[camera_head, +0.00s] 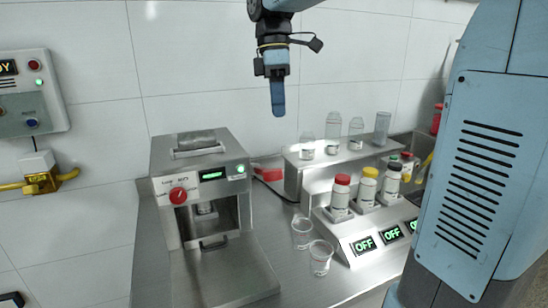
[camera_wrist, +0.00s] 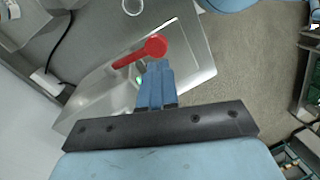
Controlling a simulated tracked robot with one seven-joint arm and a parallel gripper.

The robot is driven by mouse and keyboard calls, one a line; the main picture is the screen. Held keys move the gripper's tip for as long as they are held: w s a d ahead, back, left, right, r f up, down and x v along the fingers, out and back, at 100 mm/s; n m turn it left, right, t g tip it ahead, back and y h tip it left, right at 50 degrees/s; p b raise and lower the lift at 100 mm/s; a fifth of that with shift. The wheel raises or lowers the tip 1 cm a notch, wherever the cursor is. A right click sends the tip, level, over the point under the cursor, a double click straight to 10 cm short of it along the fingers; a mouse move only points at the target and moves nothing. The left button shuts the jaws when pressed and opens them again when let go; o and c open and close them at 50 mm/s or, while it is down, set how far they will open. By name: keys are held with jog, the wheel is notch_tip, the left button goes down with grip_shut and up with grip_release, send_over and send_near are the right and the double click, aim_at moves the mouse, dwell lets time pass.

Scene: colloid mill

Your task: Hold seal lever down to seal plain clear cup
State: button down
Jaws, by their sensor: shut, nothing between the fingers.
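A steel machine (camera_head: 195,165) with a red knob and green display stands on the counter at the left. A red lever (camera_head: 268,174) sticks out at its right side; in the wrist view its round-ended red handle (camera_wrist: 140,52) lies just beyond my fingertips. My gripper (camera_head: 277,108) is shut and empty, pointing down, above the lever in the head view; its blue fingers (camera_wrist: 156,70) also show in the wrist view. Touching cannot be told. Two clear cups, one at the back (camera_head: 302,232) and one in front (camera_head: 320,257), stand right of the machine. I cannot tell which is plain.
A steel rack (camera_head: 300,175) with clear bottles is at the back. A dispenser stand (camera_head: 365,240) with capped bottles and OFF displays is at the right. A wall panel (camera_head: 30,95) and yellow valve (camera_head: 40,182) are at the left.

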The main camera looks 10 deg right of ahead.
aim_at(275, 170)
jog(key=w+n, duration=0.1)
jog(key=w+a+n+g, duration=0.1)
jog(key=w+a+n, duration=0.1)
jog(key=shift+w+a+r+n+g, duration=0.15)
jog(key=shift+w+r+n+g, duration=0.25)
jog(key=shift+f, duration=0.1)
jog(key=x, duration=1.4)
jog(key=shift+d, duration=0.2)
jog(key=shift+d, duration=0.1)
